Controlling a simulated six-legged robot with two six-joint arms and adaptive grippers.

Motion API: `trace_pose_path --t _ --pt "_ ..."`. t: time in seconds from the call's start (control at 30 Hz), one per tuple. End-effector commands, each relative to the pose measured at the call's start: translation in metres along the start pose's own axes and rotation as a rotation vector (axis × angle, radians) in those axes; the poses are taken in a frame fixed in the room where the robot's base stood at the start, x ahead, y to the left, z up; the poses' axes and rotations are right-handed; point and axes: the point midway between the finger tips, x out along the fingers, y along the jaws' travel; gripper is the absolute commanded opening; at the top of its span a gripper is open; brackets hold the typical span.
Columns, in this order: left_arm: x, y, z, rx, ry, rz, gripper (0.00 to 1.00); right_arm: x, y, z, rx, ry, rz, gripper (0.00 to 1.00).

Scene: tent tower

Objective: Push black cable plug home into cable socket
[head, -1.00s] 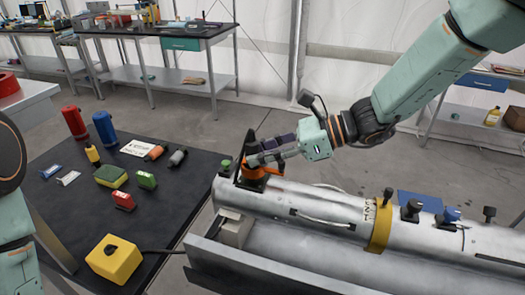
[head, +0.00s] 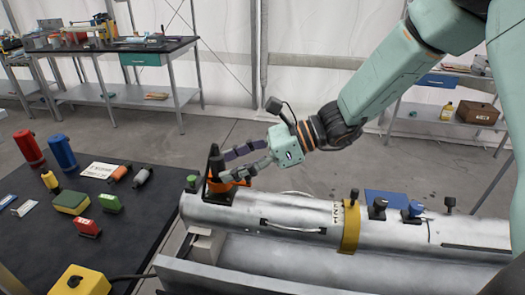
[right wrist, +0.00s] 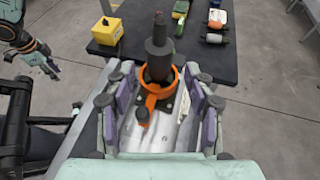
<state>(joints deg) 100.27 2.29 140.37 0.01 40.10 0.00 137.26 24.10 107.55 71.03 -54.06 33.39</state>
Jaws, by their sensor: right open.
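The black cable plug (head: 214,160) stands upright at the left end of the silver tube, and it also shows in the right wrist view (right wrist: 158,52). The orange cable socket (head: 220,185) forms a ring around the plug's lower part, on a black base; its orange lever (right wrist: 150,103) points toward my wrist. How deep the plug sits is hard to tell. My right gripper (head: 236,166) is open, its fingers spread on either side of the plug and socket. What looks like my left gripper (right wrist: 50,66) is small at the upper left of the right wrist view.
The silver tube (head: 290,212) lies in a grey trough and carries a yellow band (head: 351,228) and several knobs. A black table (head: 110,235) at left holds a yellow box (head: 80,281), red and blue cylinders and small blocks. Open floor lies behind the tube.

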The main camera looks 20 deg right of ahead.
Motion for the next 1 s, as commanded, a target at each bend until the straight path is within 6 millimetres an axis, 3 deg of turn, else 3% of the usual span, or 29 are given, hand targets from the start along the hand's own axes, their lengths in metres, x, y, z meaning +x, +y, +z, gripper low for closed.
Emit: trace_pose_path --t 0.6,1.0 --pt "0.000 0.000 0.000 0.000 0.000 0.000 0.33 -0.085 0.000 0.001 -0.003 -0.005 -0.004 0.54" --pt "0.000 0.000 0.000 0.000 0.000 0.000 0.33 -0.104 0.000 0.000 -0.002 0.001 -0.001 0.54"
